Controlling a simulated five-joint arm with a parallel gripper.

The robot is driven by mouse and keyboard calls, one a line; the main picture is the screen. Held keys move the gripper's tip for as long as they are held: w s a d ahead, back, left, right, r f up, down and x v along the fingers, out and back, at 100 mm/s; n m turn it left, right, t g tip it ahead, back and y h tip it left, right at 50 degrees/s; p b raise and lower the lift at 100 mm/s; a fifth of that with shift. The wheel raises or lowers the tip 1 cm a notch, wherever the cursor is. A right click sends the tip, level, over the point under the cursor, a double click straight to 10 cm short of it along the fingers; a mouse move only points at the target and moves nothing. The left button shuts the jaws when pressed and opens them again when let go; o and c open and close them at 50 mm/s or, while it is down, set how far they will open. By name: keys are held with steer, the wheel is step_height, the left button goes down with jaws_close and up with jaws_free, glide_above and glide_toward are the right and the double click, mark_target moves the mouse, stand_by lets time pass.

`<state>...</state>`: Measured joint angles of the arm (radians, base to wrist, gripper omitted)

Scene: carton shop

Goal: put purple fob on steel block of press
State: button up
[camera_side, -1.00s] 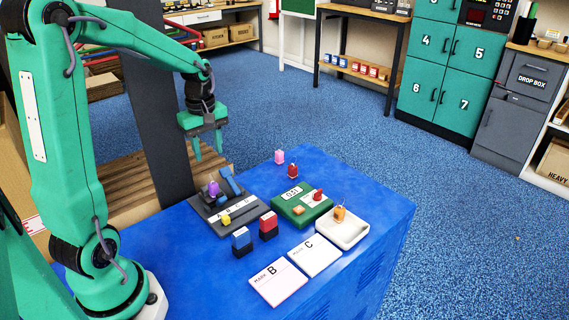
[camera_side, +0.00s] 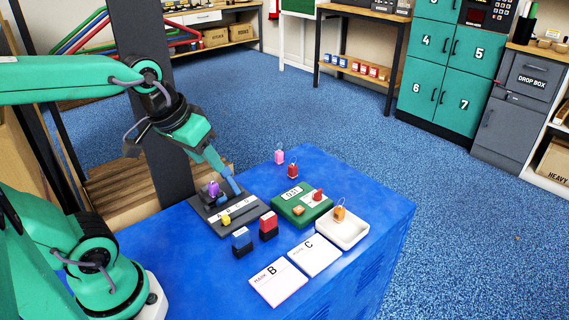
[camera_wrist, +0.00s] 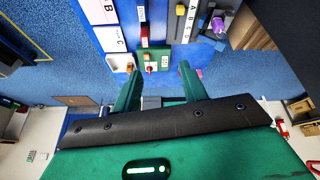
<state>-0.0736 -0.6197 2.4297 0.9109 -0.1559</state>
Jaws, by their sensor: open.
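The purple fob (camera_side: 213,188) stands at the back left of the dark grey press (camera_side: 243,222), beside its blue lever (camera_side: 229,181). A small grey block (camera_side: 221,200) shows just below the fob; I cannot tell whether the fob rests on it. In the wrist view a purple patch (camera_wrist: 217,20) shows near the press at the top right. My gripper (camera_side: 218,168) is tilted down toward the press, its fingertips close to or in front of the lever. In the wrist view my gripper (camera_wrist: 158,82) has its fingers wide apart with nothing between them.
A yellow piece (camera_side: 226,219) is on the press. A green device (camera_side: 285,207), white tray (camera_side: 353,229) with an orange fob (camera_side: 339,212), and pink (camera_side: 279,157) and dark red (camera_side: 292,171) fobs are to the right.

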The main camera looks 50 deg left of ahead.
steer(key=shift+s+d+m+t, duration=0.4)
steer(key=shift+s+d+m, duration=0.6)
steer(key=shift+m, duration=0.3)
